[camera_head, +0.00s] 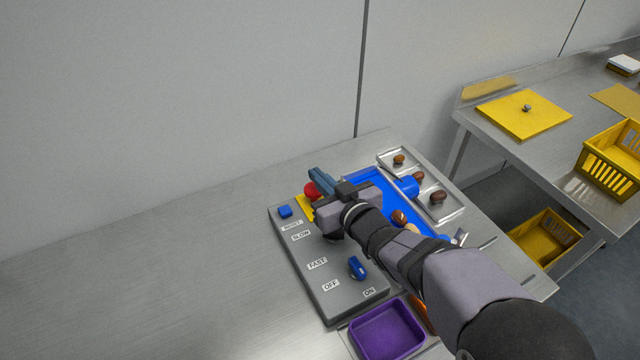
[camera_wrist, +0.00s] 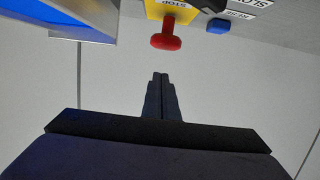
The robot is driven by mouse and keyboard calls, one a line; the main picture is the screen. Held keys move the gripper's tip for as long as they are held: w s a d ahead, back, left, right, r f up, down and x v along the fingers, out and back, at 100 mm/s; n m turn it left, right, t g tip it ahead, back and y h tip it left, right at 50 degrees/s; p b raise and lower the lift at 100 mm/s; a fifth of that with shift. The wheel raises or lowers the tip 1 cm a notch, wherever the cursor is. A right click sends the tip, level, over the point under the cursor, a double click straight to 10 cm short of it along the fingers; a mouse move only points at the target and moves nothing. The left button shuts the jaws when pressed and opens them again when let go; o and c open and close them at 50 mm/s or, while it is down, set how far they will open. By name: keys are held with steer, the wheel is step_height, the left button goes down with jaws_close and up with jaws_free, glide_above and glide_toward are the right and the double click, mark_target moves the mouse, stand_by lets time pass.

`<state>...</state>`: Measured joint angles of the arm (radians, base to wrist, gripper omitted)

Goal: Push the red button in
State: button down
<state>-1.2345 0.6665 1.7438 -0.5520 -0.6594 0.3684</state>
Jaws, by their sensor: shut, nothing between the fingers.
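The red button (camera_head: 311,189) is a mushroom-shaped knob on a yellow plate (camera_head: 305,207) at the far end of the grey control panel (camera_head: 332,291). In the wrist view the red button (camera_wrist: 166,36) stands out from the yellow plate (camera_wrist: 172,10), which is marked STOP. My gripper (camera_head: 318,174) is shut and empty. In the head view its fingers are beside the button and partly overlap it. In the wrist view the gripper's fingertips (camera_wrist: 160,76) point toward the button, with a visible gap between them. Part of the panel is hidden by my arm.
A blue RESET button (camera_head: 285,211) is left of the yellow plate. A blue switch (camera_head: 357,267) is nearer on the panel. A blue tray (camera_head: 365,178) and metal trays (camera_head: 387,157) with dates lie to the right. A purple bin (camera_head: 386,331) is in front. The left tabletop is clear.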

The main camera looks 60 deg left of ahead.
mark_target(319, 196)
steer(key=shift+d+f+p, duration=0.1)
steer(key=shift+f+p, duration=0.2)
steer(key=shift+f, duration=1.3)
step_height(319, 196, down, 3)
steer(key=shift+d+r+b, duration=0.15)
steer(key=shift+r+b, duration=0.05)
steer(key=shift+b, duration=1.05)
steer(key=shift+d+f, duration=0.1)
steer(key=shift+r+p, duration=0.5)
steer(key=shift+r, duration=0.05)
steer(key=d+r, duration=0.2)
steer(key=d, duration=0.1)
steer(key=d+r, duration=0.2)
steer(key=d, duration=0.1)
steer(key=d+r, duration=0.3)
steer(key=shift+w+d+b, duration=0.1)
steer(key=shift+d+b, duration=0.05)
steer(key=shift+b, duration=0.25)
